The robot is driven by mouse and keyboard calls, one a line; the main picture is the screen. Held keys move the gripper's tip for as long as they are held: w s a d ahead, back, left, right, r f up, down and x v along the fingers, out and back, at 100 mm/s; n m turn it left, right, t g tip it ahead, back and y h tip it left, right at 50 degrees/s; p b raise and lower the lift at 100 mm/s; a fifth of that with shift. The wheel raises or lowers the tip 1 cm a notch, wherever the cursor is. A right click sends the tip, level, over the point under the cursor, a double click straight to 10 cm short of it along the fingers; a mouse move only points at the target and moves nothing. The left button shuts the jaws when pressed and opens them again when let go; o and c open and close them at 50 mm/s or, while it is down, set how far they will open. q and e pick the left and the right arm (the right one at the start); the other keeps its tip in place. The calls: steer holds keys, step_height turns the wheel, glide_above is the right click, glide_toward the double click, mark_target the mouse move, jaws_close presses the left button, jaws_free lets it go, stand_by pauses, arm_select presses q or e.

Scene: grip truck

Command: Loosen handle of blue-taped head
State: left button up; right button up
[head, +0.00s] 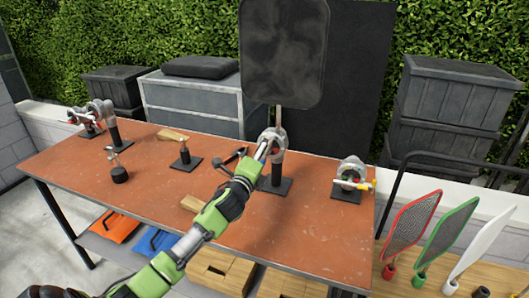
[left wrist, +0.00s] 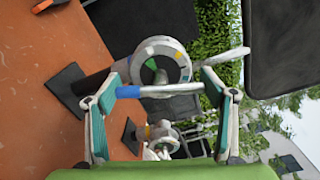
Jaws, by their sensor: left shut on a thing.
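The grip head (head: 277,139) holding the black flag (head: 284,52) stands upright on a post with a flat black base (head: 274,187) on the table. My left gripper (head: 262,152) is at this head. In the left wrist view its two fingers (left wrist: 160,90) are shut on the blue-taped handle, one at each end. My right gripper is not in view.
A yellow-handled head (head: 351,173) stands to the right on the orange table (head: 310,237). Another head (head: 100,112) stands at the far left. A small post (head: 184,153), a black-based tool (head: 118,172) and wood blocks (head: 193,203) lie between. Coloured mesh paddles (head: 411,225) stand at right.

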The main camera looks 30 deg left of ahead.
arm_select(q)
steer(key=n, duration=0.4)
steer(key=shift+f+n, duration=0.15)
steer(key=shift+n, duration=0.15)
steer(key=n+p, duration=0.1)
steer(key=n, duration=0.2)
steer(key=shift+f+n, duration=0.1)
steer(key=shift+n, duration=0.3)
steer(key=n, duration=0.4)
steer(key=shift+d+f+p, duration=0.1)
steer(key=shift+f+p, duration=0.05)
steer(key=shift+p, duration=0.25)
steer(key=shift+d+f+n+p, duration=0.1)
steer(key=shift+n+p, duration=0.35)
steer(key=shift+n, duration=1.85)
steer(key=o, duration=1.1)
steer(key=v, duration=1.2)
